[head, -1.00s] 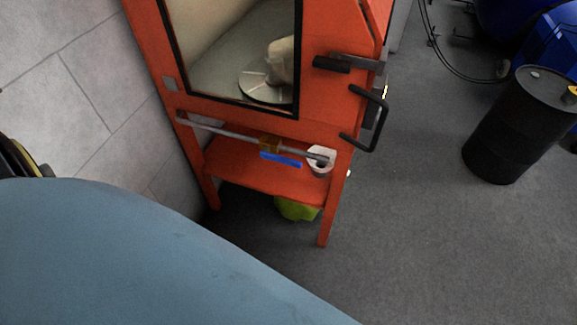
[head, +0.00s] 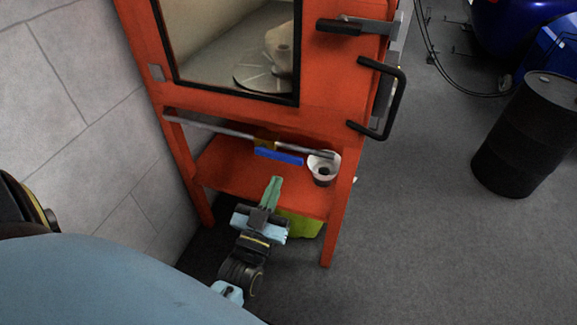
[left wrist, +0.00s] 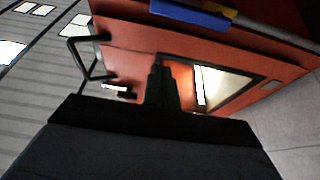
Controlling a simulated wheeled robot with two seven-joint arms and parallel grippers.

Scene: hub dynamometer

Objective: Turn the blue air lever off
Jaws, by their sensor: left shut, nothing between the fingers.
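The blue air lever (head: 279,157) sits under a brass valve body (head: 264,138) on the grey pipe across the orange cabinet. The lever lies roughly in line with the pipe. It also shows at the top of the left wrist view (left wrist: 193,13). My left gripper (head: 275,180) is shut and empty, with its green fingertips below and in front of the lever, apparently apart from it. In the left wrist view the shut fingers (left wrist: 161,74) point toward the cabinet. My right gripper is in neither view.
The orange cabinet (head: 330,80) has a window, a black handle (head: 390,100) and a latch (head: 340,27) above the pipe. A white roll-like item (head: 323,165) stands on its lower shelf (head: 225,175). A wall is at left; a black barrel (head: 525,135) stands at right. Floor between is clear.

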